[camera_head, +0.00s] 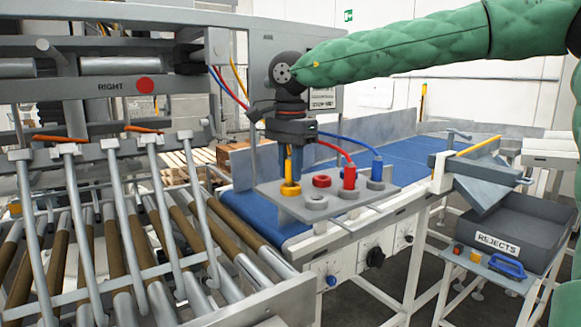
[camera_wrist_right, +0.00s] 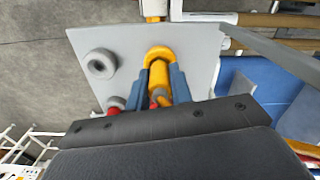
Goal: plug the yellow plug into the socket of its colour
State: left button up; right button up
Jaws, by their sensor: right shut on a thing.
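The yellow plug (camera_head: 289,168) is upright between the fingers of my right gripper (camera_head: 290,152), which is shut on it. The yellow socket (camera_head: 290,188) is a ring on the grey board (camera_head: 269,193), directly below the plug. In the right wrist view the blue fingers grip the yellow plug (camera_wrist_right: 159,78), and its far end overlaps the yellow socket ring (camera_wrist_right: 160,52). The plug's tip is at the socket opening; I cannot tell how deep it sits. My left gripper is not in view.
The board also holds an empty red socket (camera_head: 321,181), an empty grey socket (camera_head: 316,202), a standing red plug (camera_head: 349,176) and a blue plug (camera_head: 377,169), both with cables. The blue conveyor (camera_head: 405,160) runs behind. Rollers (camera_head: 180,235) lie left; a rejects bin (camera_head: 520,225) stands right.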

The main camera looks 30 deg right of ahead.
jog(key=shift+f, duration=0.4)
dwell(0.4)
jog(key=o, duration=1)
jog(key=shift+r+b, duration=0.1)
jog(key=shift+b, duration=0.2)
jog(key=shift+w+r+b, duration=0.1)
jog(key=shift+r+b, duration=0.25)
jog(key=shift+r, duration=0.2)
notch_tip(320, 180, up, 3)
jog(key=shift+f+b, duration=0.1)
jog(key=shift+b, duration=0.45)
jog(key=s+d+r+b, duration=0.2)
jog(key=s+d+r, duration=0.4)
jog(key=s, duration=0.4)
jog(key=shift+r+b, duration=0.4)
jog(key=shift+r, duration=0.1)
jog(key=shift+s, duration=0.1)
